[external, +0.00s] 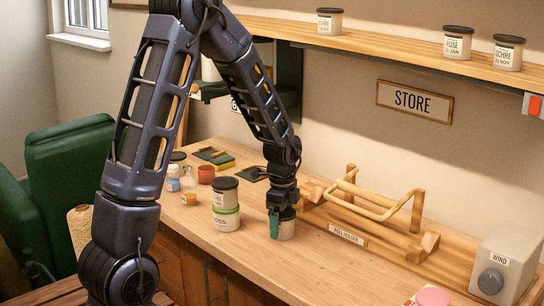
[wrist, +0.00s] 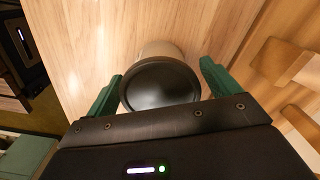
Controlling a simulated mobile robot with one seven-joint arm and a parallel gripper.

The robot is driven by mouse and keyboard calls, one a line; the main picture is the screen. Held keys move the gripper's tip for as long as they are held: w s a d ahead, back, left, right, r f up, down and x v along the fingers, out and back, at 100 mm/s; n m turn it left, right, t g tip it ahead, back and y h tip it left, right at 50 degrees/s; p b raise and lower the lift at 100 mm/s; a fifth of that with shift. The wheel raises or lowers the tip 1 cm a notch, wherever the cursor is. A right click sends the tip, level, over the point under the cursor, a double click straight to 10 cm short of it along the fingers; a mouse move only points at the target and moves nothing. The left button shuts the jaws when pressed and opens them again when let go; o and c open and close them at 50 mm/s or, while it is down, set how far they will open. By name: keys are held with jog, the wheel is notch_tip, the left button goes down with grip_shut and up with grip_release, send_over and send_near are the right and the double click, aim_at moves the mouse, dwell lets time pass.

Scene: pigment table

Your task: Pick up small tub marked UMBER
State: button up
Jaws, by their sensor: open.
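A small tub (external: 286,229) with a dark lid stands on the wooden table beneath my gripper; its label cannot be read, so I cannot tell whether it is marked UMBER. In the wrist view the tub's round black lid (wrist: 160,84) lies between the two green fingers. My gripper (external: 275,224) points down, with its fingers open on either side of the tub; it also shows in the wrist view (wrist: 160,82). Whether the fingers touch the tub cannot be told.
Two stacked tubs (external: 226,218) stand just left, the lower one partly reading OSS. A wooden roll holder (external: 370,205) is close on the right. A box marked WIND (external: 505,262) stands at the right. Bare tabletop (external: 300,270) lies in front. Labelled tubs stand on the shelf (external: 400,52) above.

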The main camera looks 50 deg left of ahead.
jog(key=shift+f, duration=0.1)
jog(key=c, duration=1)
jog(key=shift+c, duration=0.2)
